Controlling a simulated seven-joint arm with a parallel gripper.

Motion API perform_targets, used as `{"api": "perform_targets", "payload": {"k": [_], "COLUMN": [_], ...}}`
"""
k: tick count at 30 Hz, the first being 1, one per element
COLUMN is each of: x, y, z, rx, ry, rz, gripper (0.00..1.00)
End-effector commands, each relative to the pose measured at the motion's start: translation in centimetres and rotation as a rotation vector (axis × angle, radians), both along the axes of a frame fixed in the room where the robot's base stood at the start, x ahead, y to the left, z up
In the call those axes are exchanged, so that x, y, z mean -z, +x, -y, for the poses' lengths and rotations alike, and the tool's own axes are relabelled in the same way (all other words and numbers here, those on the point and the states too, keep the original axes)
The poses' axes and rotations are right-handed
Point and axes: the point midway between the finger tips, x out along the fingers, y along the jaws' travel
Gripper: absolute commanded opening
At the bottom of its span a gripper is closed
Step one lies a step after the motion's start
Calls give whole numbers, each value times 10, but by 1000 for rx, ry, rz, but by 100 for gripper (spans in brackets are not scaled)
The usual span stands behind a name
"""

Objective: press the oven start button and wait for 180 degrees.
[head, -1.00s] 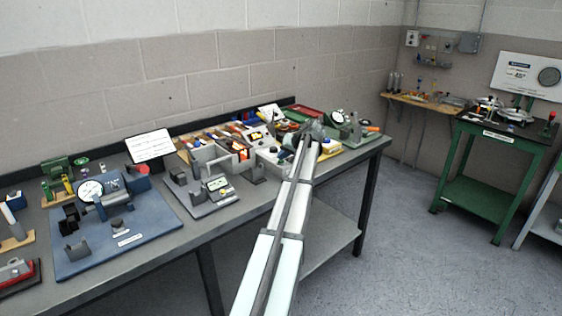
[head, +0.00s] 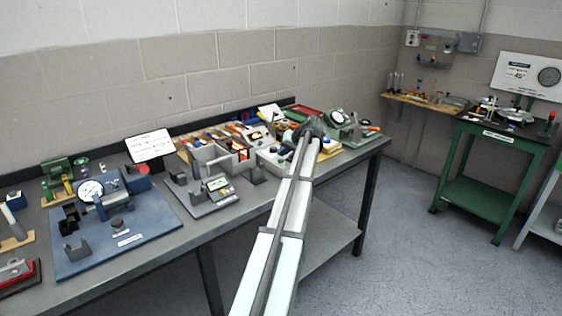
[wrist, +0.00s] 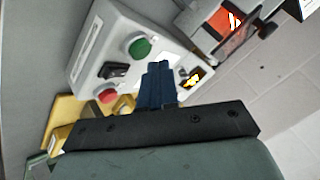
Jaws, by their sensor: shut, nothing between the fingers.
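A pale control box (wrist: 125,50) fills the upper middle of the wrist view. On it are a green round button (wrist: 139,47), a red round button (wrist: 107,93), a black rocker switch (wrist: 113,70) and a small display with orange digits (wrist: 193,79), too blurred to read. My gripper's blue fingers (wrist: 157,72) are shut and empty, in front of the box and right of the green button. I cannot tell whether they touch the box. The oven (wrist: 232,22) shows an orange glow at the top right. In the head view, my arm's end (head: 312,127) partly hides the control box (head: 272,156).
A grey fixture (head: 213,190) and a blue plate with a dial gauge (head: 150,225) stand left on the bench. A green dial stand (head: 355,128) is just right of my arm's end. Yellow parts (wrist: 72,108) lie beside the box.

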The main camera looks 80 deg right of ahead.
Motion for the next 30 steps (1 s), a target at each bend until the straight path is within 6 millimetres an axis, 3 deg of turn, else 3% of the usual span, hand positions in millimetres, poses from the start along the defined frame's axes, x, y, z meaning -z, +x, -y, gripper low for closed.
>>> {"api": "perform_targets", "payload": {"k": [14, 30], "x": [-6, -47], "y": [0, 0], "z": [0, 0], "rx": [0, 0], "ry": [0, -1], "rz": [0, 0], "gripper": [0, 0]}}
